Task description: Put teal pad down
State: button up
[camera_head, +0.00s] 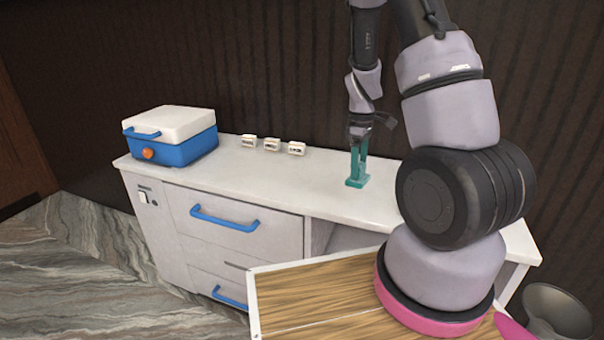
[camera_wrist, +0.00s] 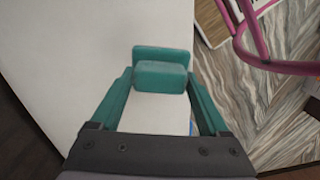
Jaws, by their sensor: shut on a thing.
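The teal pad (camera_head: 356,182) is at the lower end of my gripper (camera_head: 359,170), low over the white counter (camera_head: 260,184) near its middle. Whether its underside touches the counter I cannot tell. In the wrist view the pad (camera_wrist: 165,53) shows as a rounded teal block between the tips of two teal fingers. My gripper (camera_wrist: 161,76) is shut on it. The fingers and pad share nearly the same colour, so the exact contact is hard to see.
A blue cooler box (camera_head: 172,135) with a white lid stands at the counter's left end. Several small white blocks (camera_head: 271,144) sit along the back. A wooden top (camera_head: 310,292) lies in front. The counter between the blocks and pad is clear.

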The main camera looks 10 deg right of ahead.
jog(key=d, duration=0.1)
jog(key=w+d+r+n, duration=0.1)
jog(key=d, duration=0.1)
jog(key=d+r+n, duration=0.1)
jog(key=shift+w+d+t, duration=0.15)
jog(key=shift+w+t, duration=0.2)
jog(key=shift+t, duration=0.05)
jog(key=shift+r, duration=0.1)
notch_tip(320, 180, down, 10)
jog(key=shift+w+r, duration=0.1)
dwell(0.4)
